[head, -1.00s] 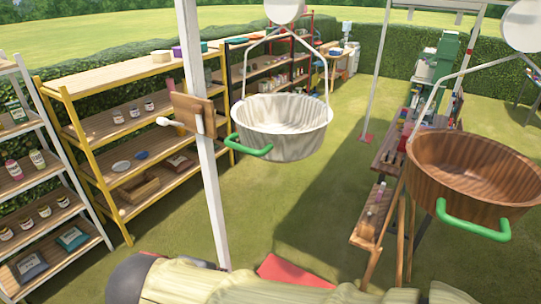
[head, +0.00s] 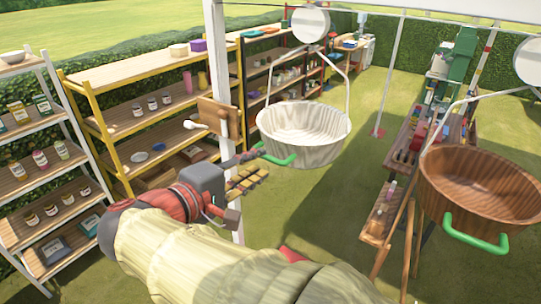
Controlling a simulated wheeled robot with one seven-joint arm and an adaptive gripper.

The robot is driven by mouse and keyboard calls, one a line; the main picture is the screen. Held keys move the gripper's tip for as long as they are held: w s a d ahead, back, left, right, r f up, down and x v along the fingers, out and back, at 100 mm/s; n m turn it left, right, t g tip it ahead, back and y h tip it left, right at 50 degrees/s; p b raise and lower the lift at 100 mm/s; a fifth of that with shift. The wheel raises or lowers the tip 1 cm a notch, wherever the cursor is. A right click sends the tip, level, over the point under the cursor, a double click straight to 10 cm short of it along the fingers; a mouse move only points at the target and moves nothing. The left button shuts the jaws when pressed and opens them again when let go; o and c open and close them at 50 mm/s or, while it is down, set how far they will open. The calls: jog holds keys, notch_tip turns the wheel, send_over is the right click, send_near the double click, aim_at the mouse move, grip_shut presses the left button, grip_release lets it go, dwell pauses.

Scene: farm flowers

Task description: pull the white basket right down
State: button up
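The white basket (head: 303,123) hangs from a pale wire frame below a round white disc (head: 302,24), right of the white post. Its green handle (head: 282,161) sticks out low at its near left side. My gripper (head: 262,163) is just left of this handle, at about its height. Its two fingers look spread apart, one above the other, with nothing seen held between them. The handle's left end lies close to the fingertips; I cannot tell whether they touch.
A brown wooden basket (head: 482,187) with a green handle hangs at the right. The white post (head: 218,75) with a wooden block and peg stands behind my gripper. Shelves (head: 140,108) line the left. A bench (head: 378,218) stands right; grass between is open.

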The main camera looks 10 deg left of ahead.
aim_at(266, 159)
jog(key=shift+p+x, duration=0.5)
jog(key=shift+x, duration=2.1)
jog(key=c, duration=0.3)
jog(key=c, duration=0.4)
grip_shut()
